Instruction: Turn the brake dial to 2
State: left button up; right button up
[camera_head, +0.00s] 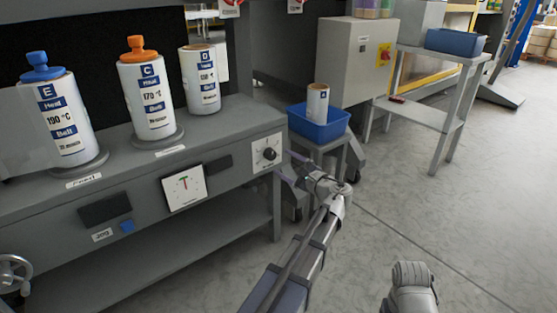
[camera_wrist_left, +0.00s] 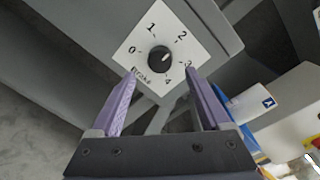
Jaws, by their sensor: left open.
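The brake dial (camera_head: 268,154) is a round black knob on a white square plate at the right end of the grey machine's front. In the left wrist view the dial (camera_wrist_left: 159,60) sits amid the marks 0 to 4 and the word Brake. A small light mark on the knob points up and right, seemingly between 2 and 3. My left gripper (camera_head: 284,164) is just in front of the plate, pointing at it. In the left wrist view its purple fingers (camera_wrist_left: 161,76) are open, one each side below the knob, with nothing visible between them. My right gripper is not visible.
Labelled spools E (camera_head: 65,125), C (camera_head: 150,103) and D (camera_head: 203,85) stand on the machine. A white gauge (camera_head: 184,187) is left of the dial. A blue bin (camera_head: 318,128) holding another spool stands on a stool behind my left gripper. Floor at right is clear.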

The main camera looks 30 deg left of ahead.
pick_arm(q)
jog(key=shift+v, duration=1.15)
jog(key=s+d+f+n+g+h+p, duration=0.1)
jog(key=s+d+n+g+h+p, duration=0.25)
jog(key=s+d+h+p, duration=0.8)
jog(key=s+d+f+n+g+h+p, duration=0.1)
jog(key=s+d+n+g+h+p, duration=0.5)
jog(key=s+d, duration=1)
notch_tip(320, 180, up, 37)
jog(key=w+d+t+y+p, duration=0.2)
jog(key=w+t+p, duration=0.1)
jog(key=p, duration=3.5)
jog(key=shift+m, duration=0.45)
